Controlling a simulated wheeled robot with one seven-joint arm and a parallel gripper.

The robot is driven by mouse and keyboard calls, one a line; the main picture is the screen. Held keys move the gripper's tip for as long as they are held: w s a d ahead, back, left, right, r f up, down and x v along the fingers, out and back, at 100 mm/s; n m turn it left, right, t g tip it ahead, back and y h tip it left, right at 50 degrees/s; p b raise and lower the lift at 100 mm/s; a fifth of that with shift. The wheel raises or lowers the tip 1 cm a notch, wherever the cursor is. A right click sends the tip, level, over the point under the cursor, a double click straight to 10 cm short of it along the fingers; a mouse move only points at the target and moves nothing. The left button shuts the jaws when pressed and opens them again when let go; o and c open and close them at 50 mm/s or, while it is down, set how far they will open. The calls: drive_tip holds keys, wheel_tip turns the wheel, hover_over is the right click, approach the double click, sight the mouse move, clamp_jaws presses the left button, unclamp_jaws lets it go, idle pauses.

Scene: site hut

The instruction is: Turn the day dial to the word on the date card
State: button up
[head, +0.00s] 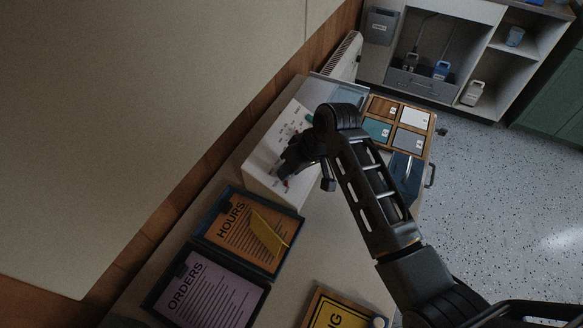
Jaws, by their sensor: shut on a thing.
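A white sloped panel (262,168) with small dark markings stands on the bench against the wall, in the middle of the head view. My gripper (286,172) is at the near part of this panel, shut on what appears to be the day dial. The dial itself is hidden behind my gripper, so its pointer and setting cannot be read. A small red spot shows by the fingertips. The panel's markings are too small to read. I cannot make out a date card among the things in view.
An orange HOURS board (235,251) with a yellow slip and a purple ORDERS board (203,292) lie nearer. A yellow sign (334,314) is cut off at the bottom. A wooden tray (431,127) with coloured tiles lies beyond my arm. Open shelves (463,32) stand behind.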

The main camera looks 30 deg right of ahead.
drive_tip(key=shift+n, duration=0.3)
idle(0.4)
drive_tip(key=o, duration=1.1)
drive_tip(key=shift+c, duration=0.2)
drive_tip(key=v, duration=0.7)
drive_tip(key=shift+r+b, duration=0.35)
drive_tip(key=shift+s+d+f, duration=0.1)
drive_tip(key=shift+s, duration=0.15)
